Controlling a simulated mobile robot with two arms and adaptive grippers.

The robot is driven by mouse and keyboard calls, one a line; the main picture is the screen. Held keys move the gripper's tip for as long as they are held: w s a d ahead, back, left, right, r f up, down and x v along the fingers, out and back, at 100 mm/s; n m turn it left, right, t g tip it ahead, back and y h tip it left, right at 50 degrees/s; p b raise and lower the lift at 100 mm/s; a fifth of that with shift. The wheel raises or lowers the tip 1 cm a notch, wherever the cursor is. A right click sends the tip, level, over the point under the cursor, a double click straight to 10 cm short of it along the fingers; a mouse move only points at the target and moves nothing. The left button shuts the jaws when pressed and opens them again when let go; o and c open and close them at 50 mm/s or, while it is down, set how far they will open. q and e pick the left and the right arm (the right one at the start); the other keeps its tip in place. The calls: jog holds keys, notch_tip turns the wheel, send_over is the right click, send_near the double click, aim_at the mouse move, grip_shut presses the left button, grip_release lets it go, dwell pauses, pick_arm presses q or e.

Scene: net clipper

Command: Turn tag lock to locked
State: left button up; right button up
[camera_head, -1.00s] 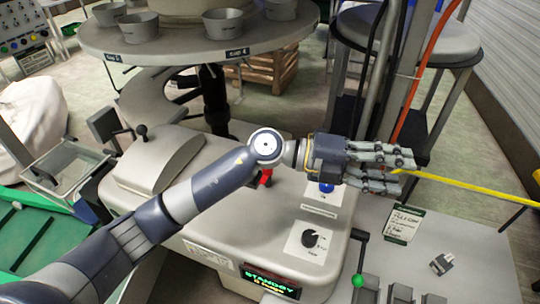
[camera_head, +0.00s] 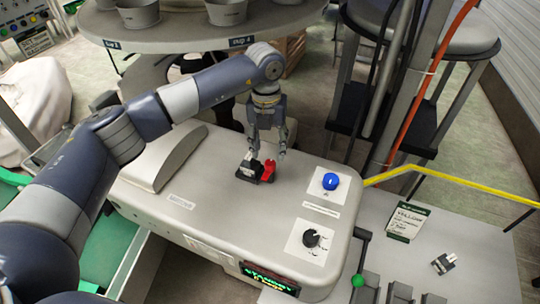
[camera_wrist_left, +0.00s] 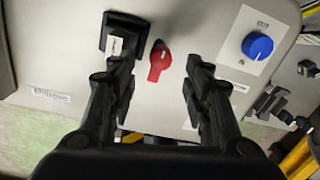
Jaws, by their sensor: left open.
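A small red rotary handle (camera_head: 268,173), most likely the tag lock, sits on top of the grey machine beside a black block (camera_head: 247,168). In the left wrist view the red handle (camera_wrist_left: 160,62) has a rounded head and a wider lower end, and the black block (camera_wrist_left: 118,36) carries a white tag. My left gripper (camera_head: 267,152) is open, pointing down just above the handle. In the left wrist view its two fingers stand on either side of the handle, apart from it. I cannot read any lock marking. My right gripper is not in view.
A round table with cups (camera_head: 200,33) stands behind. A yellow bar (camera_head: 450,182) runs right; a green-knobbed lever (camera_head: 359,262) is at the front.

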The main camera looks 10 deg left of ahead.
aim_at(270, 162)
pick_arm(q)
notch_tip(270, 162, down, 4)
jog(key=shift+d+f+p, duration=0.1)
jog(key=shift+p, duration=0.55)
jog(key=shift+f, duration=0.75)
jog(key=c, duration=1.1)
